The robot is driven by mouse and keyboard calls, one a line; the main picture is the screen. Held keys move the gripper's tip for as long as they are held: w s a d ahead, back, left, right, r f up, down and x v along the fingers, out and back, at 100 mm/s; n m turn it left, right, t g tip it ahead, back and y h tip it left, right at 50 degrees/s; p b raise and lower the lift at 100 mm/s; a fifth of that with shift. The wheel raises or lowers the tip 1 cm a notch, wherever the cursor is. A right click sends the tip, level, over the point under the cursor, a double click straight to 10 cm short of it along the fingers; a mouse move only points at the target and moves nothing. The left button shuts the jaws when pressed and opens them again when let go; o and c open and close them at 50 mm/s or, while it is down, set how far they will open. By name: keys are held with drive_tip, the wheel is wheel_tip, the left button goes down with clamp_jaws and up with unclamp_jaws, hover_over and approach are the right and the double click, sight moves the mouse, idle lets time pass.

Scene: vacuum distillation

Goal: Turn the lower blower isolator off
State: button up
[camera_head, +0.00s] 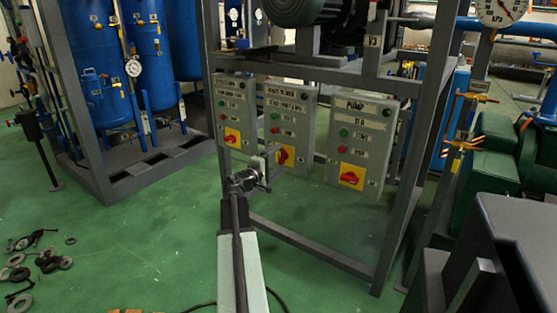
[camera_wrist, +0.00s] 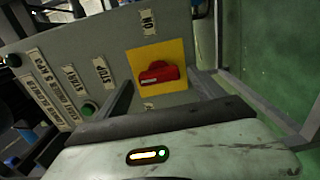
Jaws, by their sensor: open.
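The middle grey control box (camera_head: 291,100) hangs on the frame. Its red rotary switch on a yellow plate (camera_head: 285,156) is partly behind my gripper (camera_head: 272,157). In the wrist view, a red switch knob (camera_wrist: 158,73) sits on its yellow plate (camera_wrist: 148,56), with the handle lying roughly across the picture. My gripper (camera_wrist: 163,84) is open, with one finger on either side of the lower part of the knob. The fingers do not close on it; whether one touches it I cannot tell.
A left box (camera_head: 230,90) and a right box marked PUMP (camera_head: 360,108) carry similar red switches on either side. The steel frame post (camera_head: 415,150) stands to the right. Green floor (camera_head: 150,240) is open at left, with loose rings (camera_head: 20,274) on it.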

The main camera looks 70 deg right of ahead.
drive_tip(key=v, duration=0.6)
drive_tip(key=shift+a, duration=0.3)
